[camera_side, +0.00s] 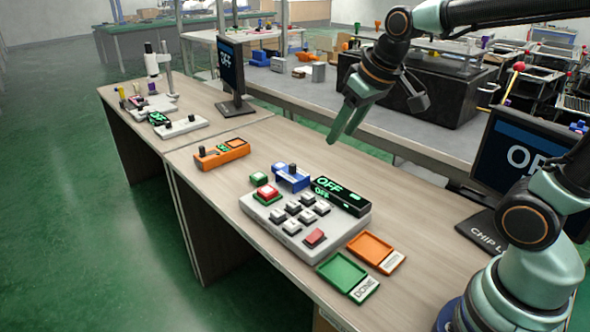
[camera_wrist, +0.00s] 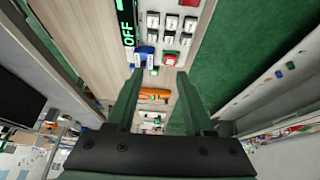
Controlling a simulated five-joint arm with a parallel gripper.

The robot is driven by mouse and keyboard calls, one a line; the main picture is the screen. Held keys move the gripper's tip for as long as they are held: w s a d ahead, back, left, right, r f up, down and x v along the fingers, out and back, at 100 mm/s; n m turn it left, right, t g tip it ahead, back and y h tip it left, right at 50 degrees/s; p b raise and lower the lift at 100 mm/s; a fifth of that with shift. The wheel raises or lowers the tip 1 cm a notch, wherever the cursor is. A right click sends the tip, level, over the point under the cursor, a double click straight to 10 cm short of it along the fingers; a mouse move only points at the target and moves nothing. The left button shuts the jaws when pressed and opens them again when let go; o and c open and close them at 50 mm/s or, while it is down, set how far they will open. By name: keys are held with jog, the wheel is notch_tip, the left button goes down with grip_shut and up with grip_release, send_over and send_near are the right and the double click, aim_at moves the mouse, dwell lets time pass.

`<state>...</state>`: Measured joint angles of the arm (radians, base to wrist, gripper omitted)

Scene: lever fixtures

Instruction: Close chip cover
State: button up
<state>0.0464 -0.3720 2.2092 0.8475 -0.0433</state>
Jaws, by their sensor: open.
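No part is clearly marked as the chip cover. A small blue fixture (camera_side: 291,178) with an upright black knob stands behind the grey keypad box (camera_side: 286,245); whether it is the cover I cannot tell. A label starting "CHIP L" lies on the base of the right monitor (camera_side: 524,160), its end hidden by my arm. My gripper (camera_side: 342,134) hangs in the air above the bench, apart from everything, its fingers pointing down. In the wrist view the open, empty gripper (camera_wrist: 157,82) has the blue fixture (camera_wrist: 146,56) beyond its fingertips.
The keypad box has a black "OFF" display (camera_side: 341,196), several keys and a red button (camera_side: 267,192). Orange (camera_side: 372,252) and green (camera_side: 345,275) trays lie beside it. An orange box (camera_side: 221,153) and another monitor (camera_side: 231,70) stand farther left. Bare wood surrounds the orange box.

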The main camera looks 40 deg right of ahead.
jog(key=w+d+f, duration=0.2)
jog(key=w, duration=0.6)
send_near(294, 164)
jog(key=shift+g, duration=0.4)
jog(key=x, duration=0.8)
jog(key=shift+w+a+f, duration=0.15)
jog(key=shift+w+f, duration=0.1)
jog(key=shift+w, duration=0.25)
grip_shut()
